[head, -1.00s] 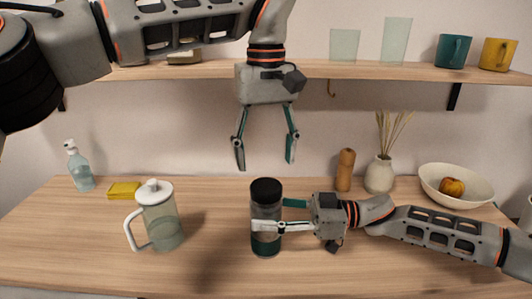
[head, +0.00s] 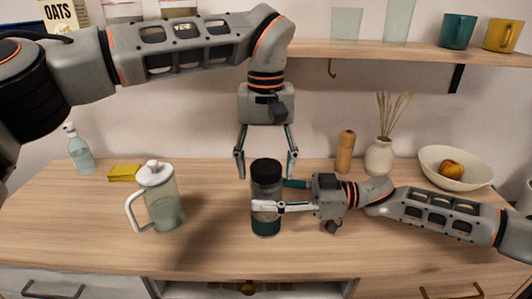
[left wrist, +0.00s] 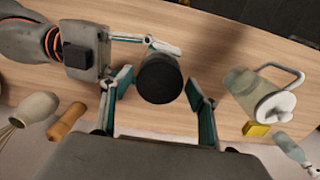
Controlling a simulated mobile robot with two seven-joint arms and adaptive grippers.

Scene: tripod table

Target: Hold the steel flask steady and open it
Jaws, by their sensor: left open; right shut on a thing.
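The steel flask (head: 266,225) stands upright on the table, with a black lid (head: 266,171) on top and a dark green lower part. My right gripper (head: 282,197) is shut on the flask's body from the right. My left gripper (head: 266,166) points down from above, open, its fingertips on either side of the lid in the head view. In the left wrist view the lid (left wrist: 160,80) shows from above, between and slightly beyond the open fingers, with gaps on both sides. I cannot tell that either finger touches it.
A glass pitcher with white lid (head: 160,195) stands left of the flask. A yellow sponge (head: 124,173) and soap bottle (head: 79,150) are behind it. A pepper mill (head: 345,152), vase (head: 379,156) and bowl (head: 456,168) stand at the back right. A shelf (head: 400,51) runs above.

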